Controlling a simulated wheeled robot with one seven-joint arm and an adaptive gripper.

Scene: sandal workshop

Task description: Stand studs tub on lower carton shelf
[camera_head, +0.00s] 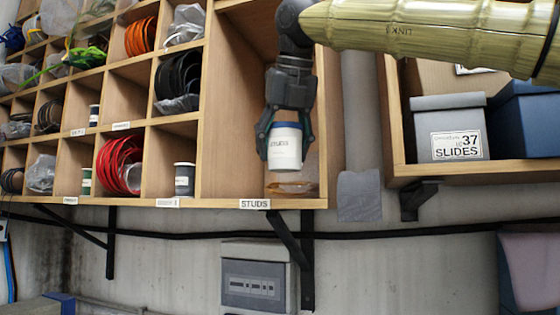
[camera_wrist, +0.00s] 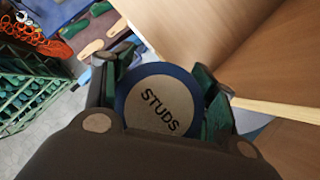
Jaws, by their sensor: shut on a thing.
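The studs tub (camera_head: 285,148) is a white tub with a blue band and dark lettering. My gripper (camera_head: 284,140) is shut around its sides and holds it upright, in front of or within the tall compartment labelled STUDS; I cannot tell how deep. In the wrist view its round lid (camera_wrist: 159,104), marked STUDS with a blue rim, sits between the green fingers. The carton shelf (camera_head: 480,176) at the right has a wooden front edge. It bears a grey carton (camera_head: 450,127) labelled 37 SLIDES and a blue carton (camera_head: 525,118).
A flat amber item (camera_head: 292,187) lies on the STUDS compartment floor below the tub. Pigeonholes at the left hold coils (camera_head: 118,165) and small tubs (camera_head: 184,179). A grey electrical box (camera_head: 258,277) is on the wall below. Black brackets (camera_head: 418,199) support the shelves.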

